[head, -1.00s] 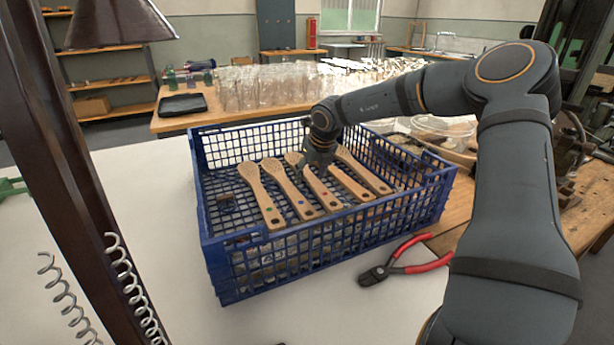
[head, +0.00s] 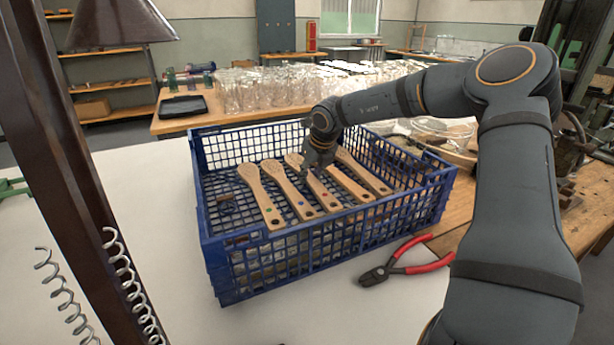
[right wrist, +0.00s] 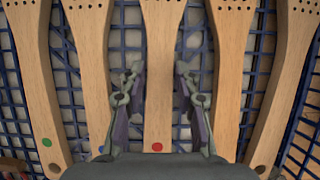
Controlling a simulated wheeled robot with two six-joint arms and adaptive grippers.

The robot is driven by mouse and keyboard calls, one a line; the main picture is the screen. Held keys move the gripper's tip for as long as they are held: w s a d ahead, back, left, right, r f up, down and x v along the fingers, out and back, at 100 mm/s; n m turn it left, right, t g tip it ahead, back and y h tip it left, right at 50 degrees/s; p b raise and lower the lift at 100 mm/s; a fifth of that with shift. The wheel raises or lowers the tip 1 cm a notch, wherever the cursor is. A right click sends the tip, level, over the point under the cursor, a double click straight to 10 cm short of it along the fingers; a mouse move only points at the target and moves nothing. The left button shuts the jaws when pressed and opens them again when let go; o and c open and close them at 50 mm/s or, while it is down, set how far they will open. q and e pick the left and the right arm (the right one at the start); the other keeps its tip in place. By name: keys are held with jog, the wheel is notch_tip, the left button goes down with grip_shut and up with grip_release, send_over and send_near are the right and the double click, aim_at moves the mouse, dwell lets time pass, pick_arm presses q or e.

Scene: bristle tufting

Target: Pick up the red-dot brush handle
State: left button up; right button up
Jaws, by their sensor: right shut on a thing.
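The red-dot brush handle (right wrist: 160,120) is a flat wooden handle with a red dot near its narrow end. In the head view it is the middle handle (head: 326,198) of the row in the blue crate (head: 330,242). My right gripper (right wrist: 160,78) is shut on it, one finger against each long side. In the head view the right gripper (head: 312,172) reaches down into the crate and hides part of the handle. I cannot tell whether the handle is lifted off the crate floor. My left gripper is not in view.
A green-dot handle (head: 262,196) and a blue-dot handle (head: 286,188) lie to the left. Two more handles (head: 350,184) (head: 366,174) lie close on the right. Red-handled pliers (head: 405,262) lie in front of the crate. Glassware (head: 270,88) stands behind.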

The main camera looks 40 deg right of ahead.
jog(key=shift+f, duration=0.15)
grip_shut()
